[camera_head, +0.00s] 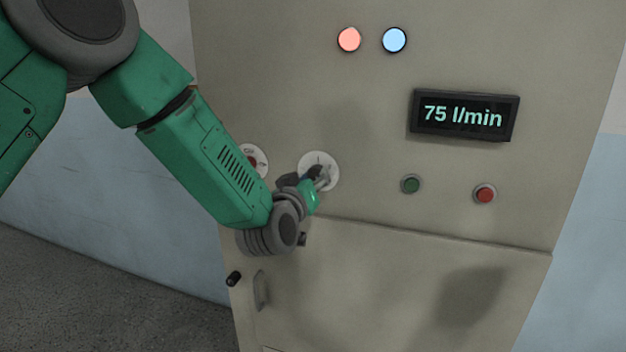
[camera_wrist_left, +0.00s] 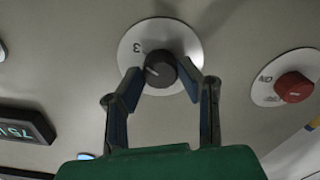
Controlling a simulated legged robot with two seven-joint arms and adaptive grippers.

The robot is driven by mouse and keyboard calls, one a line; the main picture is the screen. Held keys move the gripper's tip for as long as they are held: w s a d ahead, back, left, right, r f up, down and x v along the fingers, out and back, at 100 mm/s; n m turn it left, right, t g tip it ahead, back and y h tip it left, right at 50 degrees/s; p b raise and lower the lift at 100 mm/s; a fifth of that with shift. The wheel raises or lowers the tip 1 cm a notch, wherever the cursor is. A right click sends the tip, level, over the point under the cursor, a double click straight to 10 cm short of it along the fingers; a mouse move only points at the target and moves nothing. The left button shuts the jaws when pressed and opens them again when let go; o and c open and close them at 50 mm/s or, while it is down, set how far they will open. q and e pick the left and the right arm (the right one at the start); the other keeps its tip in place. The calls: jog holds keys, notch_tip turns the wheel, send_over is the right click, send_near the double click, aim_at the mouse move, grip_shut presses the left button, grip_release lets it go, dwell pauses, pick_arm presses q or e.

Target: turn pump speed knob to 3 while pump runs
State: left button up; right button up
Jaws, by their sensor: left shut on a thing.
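The pump speed knob (camera_wrist_left: 160,68) is dark, with a white pointer line, on a round white dial plate (camera_wrist_left: 183,38). In the left wrist view a "3" is readable on the plate; the other marks are hidden. In the head view the dial plate (camera_head: 330,162) shows behind my gripper. My left gripper (camera_head: 318,180) is shut on the knob, with one finger on each side of it, as the left wrist view (camera_wrist_left: 162,80) shows. The display (camera_head: 463,116) reads 75 l/min. My right gripper is not in view.
A red rotary switch (camera_wrist_left: 294,87) sits beside the knob, partly behind my arm in the head view. A green button (camera_head: 411,184) and a red button (camera_head: 484,194) are at the right. A red lamp (camera_head: 349,40) and a blue-white lamp (camera_head: 394,40) glow above.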

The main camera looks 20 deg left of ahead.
pick_arm(q)
jog(key=o, duration=1.1)
jog(key=shift+s+f, duration=0.1)
jog(key=shift+f, duration=0.35)
jog(key=shift+o, duration=0.2)
jog(key=shift+r, duration=0.1)
jog(key=shift+r, duration=0.15)
jog(key=shift+s, duration=0.2)
jog(key=s, duration=1.1)
jog(key=shift+a, duration=0.2)
